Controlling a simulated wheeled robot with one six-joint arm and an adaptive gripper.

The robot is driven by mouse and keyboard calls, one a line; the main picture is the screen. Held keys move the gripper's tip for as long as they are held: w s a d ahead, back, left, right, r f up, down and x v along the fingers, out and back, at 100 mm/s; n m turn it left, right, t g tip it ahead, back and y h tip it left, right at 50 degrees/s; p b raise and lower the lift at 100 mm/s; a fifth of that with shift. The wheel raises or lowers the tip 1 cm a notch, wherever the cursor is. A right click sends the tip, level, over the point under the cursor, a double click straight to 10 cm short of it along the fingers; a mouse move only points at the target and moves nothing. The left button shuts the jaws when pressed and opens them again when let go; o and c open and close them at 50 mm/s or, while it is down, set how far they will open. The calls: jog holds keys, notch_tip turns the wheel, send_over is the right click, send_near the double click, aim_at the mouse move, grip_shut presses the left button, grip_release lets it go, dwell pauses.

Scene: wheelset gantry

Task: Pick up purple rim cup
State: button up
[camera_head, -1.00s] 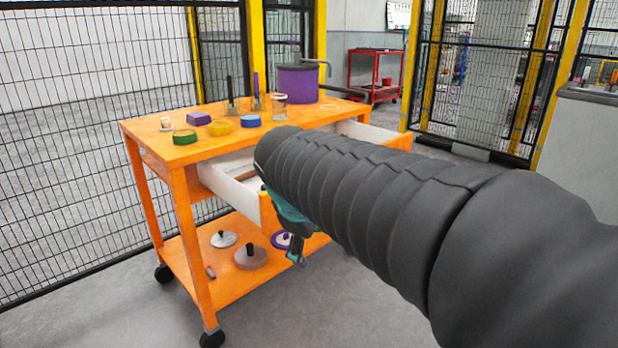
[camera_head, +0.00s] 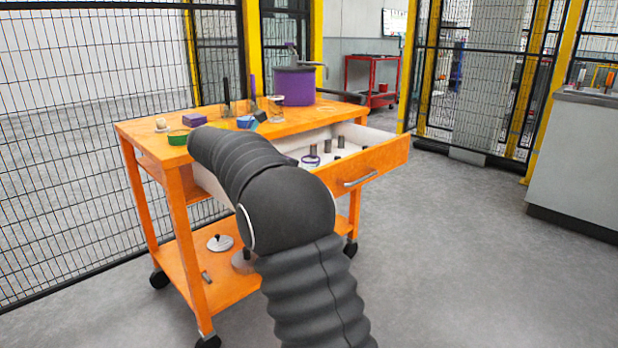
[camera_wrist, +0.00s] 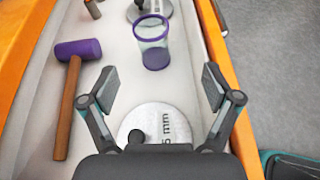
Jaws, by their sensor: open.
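The purple rim cup (camera_wrist: 152,42) is clear, with a purple rim and purple base. It stands in the white-lined open drawer (camera_wrist: 115,25), near the top middle of the wrist view. My gripper (camera_wrist: 160,85) is open and empty over the drawer, its fingers spread apart. The cup lies ahead of the fingertips, roughly centred between them and not touched. In the head view, a purple-rimmed item that looks like the cup (camera_head: 310,161) shows in the drawer, and my arm hides my gripper.
A white disc (camera_wrist: 160,120) with a black knob lies between my fingers. A purple-headed mallet (camera_wrist: 78,50) lies to the left. Another knobbed disc (camera_wrist: 150,8) is beyond the cup. The drawer's orange front (camera_head: 368,168) stands out from the orange cart (camera_head: 160,135). A purple pot (camera_head: 293,86) stands on top.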

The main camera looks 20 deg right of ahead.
jog(key=shift+n, duration=0.4)
jog(key=x, duration=0.9)
jog(key=w+x, duration=0.1)
jog(key=x, duration=0.3)
jog(key=shift+w+a+f, duration=0.2)
jog(key=shift+f, duration=0.15)
jog(key=shift+c, duration=0.2)
jog(key=c, duration=1.2)
